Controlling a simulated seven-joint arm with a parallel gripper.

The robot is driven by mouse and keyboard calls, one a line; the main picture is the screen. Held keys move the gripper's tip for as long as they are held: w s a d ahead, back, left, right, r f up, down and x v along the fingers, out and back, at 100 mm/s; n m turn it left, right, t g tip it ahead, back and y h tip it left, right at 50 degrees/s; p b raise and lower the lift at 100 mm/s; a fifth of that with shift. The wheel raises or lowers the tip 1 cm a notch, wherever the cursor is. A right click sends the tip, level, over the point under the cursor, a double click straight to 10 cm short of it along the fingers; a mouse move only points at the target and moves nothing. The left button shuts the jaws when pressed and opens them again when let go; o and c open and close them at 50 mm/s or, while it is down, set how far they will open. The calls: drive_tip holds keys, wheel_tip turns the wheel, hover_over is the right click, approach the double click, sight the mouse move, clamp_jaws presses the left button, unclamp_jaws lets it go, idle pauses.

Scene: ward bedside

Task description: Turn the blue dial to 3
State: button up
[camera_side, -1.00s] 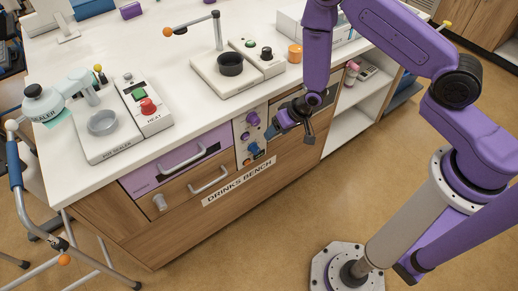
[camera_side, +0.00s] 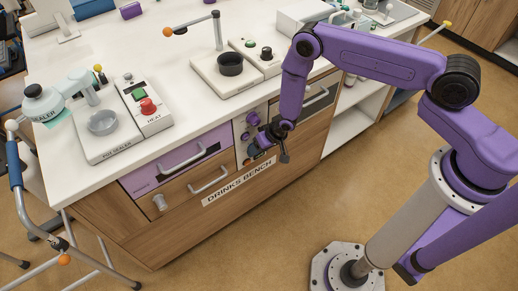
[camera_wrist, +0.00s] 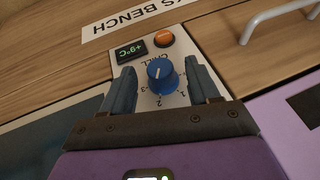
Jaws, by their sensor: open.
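The blue dial (camera_wrist: 161,78) is on a white panel (camera_wrist: 176,52) marked CHILL, with the numbers 1, 2 and 3 around the dial in the wrist view. A pale mark shows on the dial's face; I cannot tell which number it points to. My gripper (camera_wrist: 158,70) is open, with one finger on each side of the dial. A gap shows beside each finger, and I cannot tell whether either touches. In the side view my gripper (camera_side: 270,141) is at the panel on the bench front and hides most of the dial.
A display (camera_wrist: 131,51) reading +9°C and an orange button (camera_wrist: 164,38) sit just beyond the dial. A purple drawer with a metal handle (camera_side: 183,157) is left of the panel. The floor (camera_side: 235,240) before the bench is clear.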

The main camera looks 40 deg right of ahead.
drive_tip(key=shift+w+a+f, duration=0.15)
drive_tip(key=shift+w+f, duration=0.05)
drive_tip(key=shift+f, duration=0.2)
drive_tip(key=c, duration=1)
drive_tip(key=shift+c, duration=0.2)
drive_tip(key=shift+y, duration=0.3)
drive_tip(key=shift+d+f+m+t+y, duration=0.2)
drive_tip(key=shift+m+y, duration=0.2)
drive_tip(key=shift+y, duration=1.1)
drive_tip(key=shift+d+f+m+t+y, duration=0.15)
drive_tip(key=shift+d+m+y, duration=0.2)
drive_tip(key=shift+y, duration=1.15)
drive_tip(key=shift+d+f+m+t+y, duration=0.15)
drive_tip(key=shift+m+y, duration=0.3)
drive_tip(key=shift+y, duration=1.05)
